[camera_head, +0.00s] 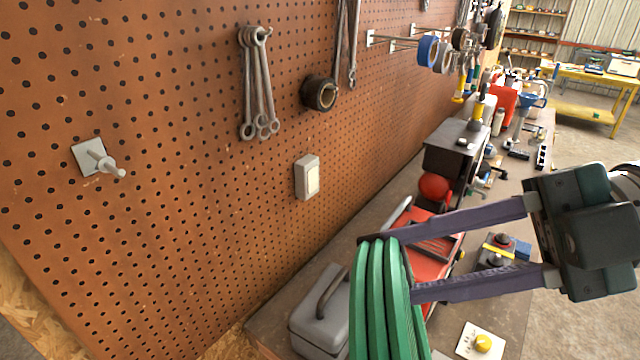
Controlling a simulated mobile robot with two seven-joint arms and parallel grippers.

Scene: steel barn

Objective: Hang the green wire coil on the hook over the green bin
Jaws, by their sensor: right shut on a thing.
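The green wire coil (375,310) hangs at the bottom middle, its lower part cut off by the picture's edge. My right gripper (390,264) comes in from the right and is shut on the top of the coil, above the workbench. A bare pale hook (105,164) on a square plate sticks out of the brown pegboard at the left. The coil is apart from this hook, lower and to its right. No green bin shows, so I cannot tell if this hook is over it. My left gripper is not in view.
Wrenches (258,85), a dark tape roll (319,93) and a white switch box (307,177) are on the pegboard (190,240). A grey metal box (310,318) and a red toolbox (430,260) stand on the cluttered workbench. The pegboard around the pale hook is clear.

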